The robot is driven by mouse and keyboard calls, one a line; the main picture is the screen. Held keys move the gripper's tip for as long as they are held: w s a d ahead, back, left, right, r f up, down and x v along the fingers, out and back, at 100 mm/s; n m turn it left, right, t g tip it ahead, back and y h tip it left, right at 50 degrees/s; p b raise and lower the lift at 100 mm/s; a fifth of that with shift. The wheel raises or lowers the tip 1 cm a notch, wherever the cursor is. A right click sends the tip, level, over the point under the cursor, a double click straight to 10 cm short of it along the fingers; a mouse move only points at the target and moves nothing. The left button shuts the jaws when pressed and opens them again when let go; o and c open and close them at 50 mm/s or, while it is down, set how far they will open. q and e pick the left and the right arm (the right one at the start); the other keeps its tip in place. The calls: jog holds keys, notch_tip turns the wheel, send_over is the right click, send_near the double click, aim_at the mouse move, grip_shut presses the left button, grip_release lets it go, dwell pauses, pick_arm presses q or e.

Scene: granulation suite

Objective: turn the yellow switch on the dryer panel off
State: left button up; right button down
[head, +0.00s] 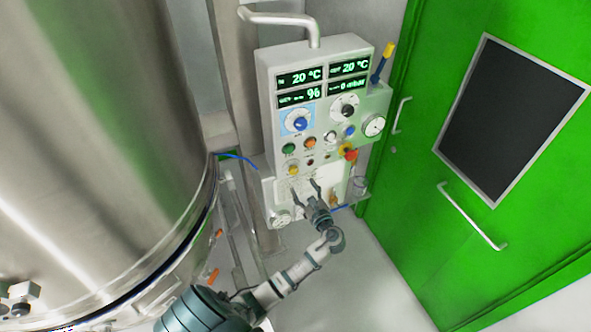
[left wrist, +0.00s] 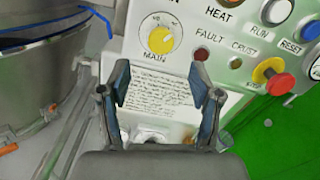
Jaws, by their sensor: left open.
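The yellow switch (head: 293,170) is a round knob low on the left of the dryer panel (head: 318,125). In the left wrist view the yellow switch (left wrist: 161,40) sits on a white dial above the word MAIN. I cannot tell clearly which mark it points to. My left gripper (head: 304,188) is open and empty, just below the switch in the head view. In the left wrist view my left gripper (left wrist: 159,82) has its fingers spread below the switch, apart from it, in front of a label with handwritten-looking text. My right gripper is not in view.
A red stop button (left wrist: 280,82) with a yellow base is right of the switch, with a dark red FAULT lamp (left wrist: 201,54) between. A large steel vessel (head: 90,140) stands at left. A green door (head: 430,130) is at right. Grey floor (head: 370,270) is clear between.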

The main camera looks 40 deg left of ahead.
aim_at(295, 173)
pick_arm(q)
jog(key=x, duration=0.5)
jog(key=p+x, duration=0.1)
jog(key=x, duration=0.2)
jog(key=shift+a+f, duration=0.3)
jog(key=shift+a, duration=0.05)
jog(key=shift+w+r, duration=0.1)
jog(key=shift+w, duration=0.1)
jog(key=shift+w+d+r, duration=0.2)
jog(key=shift+d+r, duration=0.15)
jog(key=shift+d, duration=0.25)
jog(key=shift+a, duration=0.2)
jog(key=shift+a+f, duration=0.15)
jog(key=shift+a, duration=0.2)
jog(key=c, duration=0.3)
jog(key=shift+a+f, duration=0.15)
jog(key=shift+a, duration=0.4)
jog(key=c, duration=0.8)
jog(key=o, duration=0.7)
jog(key=shift+s, duration=0.1)
jog(key=shift+c, duration=0.2)
jog(key=o, duration=0.4)
jog(key=shift+d, duration=0.1)
jog(key=shift+o, duration=0.2)
jog(key=shift+d, duration=0.4)
jog(key=v, duration=1.1)
jog(key=shift+d, duration=0.4)
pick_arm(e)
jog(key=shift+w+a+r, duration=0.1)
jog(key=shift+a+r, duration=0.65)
